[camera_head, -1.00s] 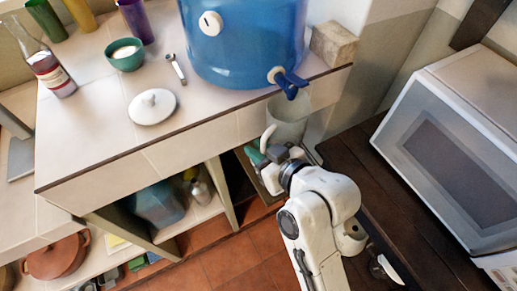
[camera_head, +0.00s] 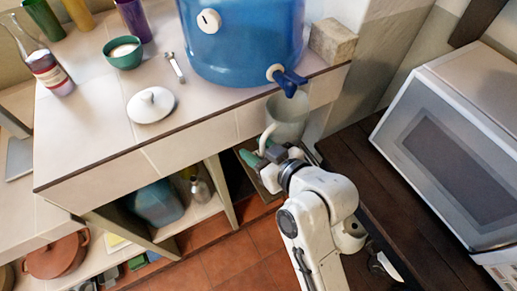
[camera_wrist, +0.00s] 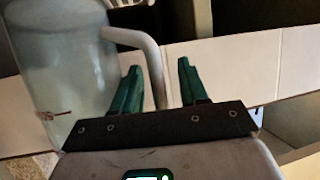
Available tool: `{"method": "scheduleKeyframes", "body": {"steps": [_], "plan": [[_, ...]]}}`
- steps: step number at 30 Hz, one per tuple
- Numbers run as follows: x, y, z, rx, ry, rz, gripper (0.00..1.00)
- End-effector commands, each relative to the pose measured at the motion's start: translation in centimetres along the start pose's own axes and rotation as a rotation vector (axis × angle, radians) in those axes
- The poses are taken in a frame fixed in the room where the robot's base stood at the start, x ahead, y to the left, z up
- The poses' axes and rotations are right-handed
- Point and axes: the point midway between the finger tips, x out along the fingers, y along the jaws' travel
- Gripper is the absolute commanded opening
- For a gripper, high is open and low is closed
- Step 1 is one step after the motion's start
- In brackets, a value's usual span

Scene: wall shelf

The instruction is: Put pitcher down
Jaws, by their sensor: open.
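The pitcher (camera_head: 290,113) is pale and translucent, with a white handle (camera_head: 267,138). In the head view it is below the blue dispenser's tap, beside the counter's front edge. In the wrist view the pitcher (camera_wrist: 65,60) fills the left side and looks upright. My gripper (camera_head: 258,155) is at the handle side of the pitcher. Its two green fingers (camera_wrist: 160,85) are apart, and the handle (camera_wrist: 150,55) comes down between them without visible clamping. The pitcher's base and what bears it are hidden.
The blue dispenser (camera_head: 240,45) with its blue tap (camera_head: 288,80) stands on the tiled counter (camera_head: 95,135). A stone block (camera_head: 333,40) is beside it. A dark wooden surface (camera_head: 365,175) and a white microwave (camera_head: 455,150) are at right. A white lid (camera_head: 151,105) lies on the counter.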

Motion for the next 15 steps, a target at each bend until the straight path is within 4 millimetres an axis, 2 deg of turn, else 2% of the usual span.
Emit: {"method": "scheduleKeyframes", "body": {"steps": [4, 7, 15], "plan": [[-0.4, 0.0, -0.2, 0.000, 0.001, 0.001, 0.43], [-1.7, 0.1, -0.2, 0.001, 0.002, 0.002, 0.43], [-7.2, 0.1, -0.1, 0.001, 0.001, 0.003, 0.43]]}}
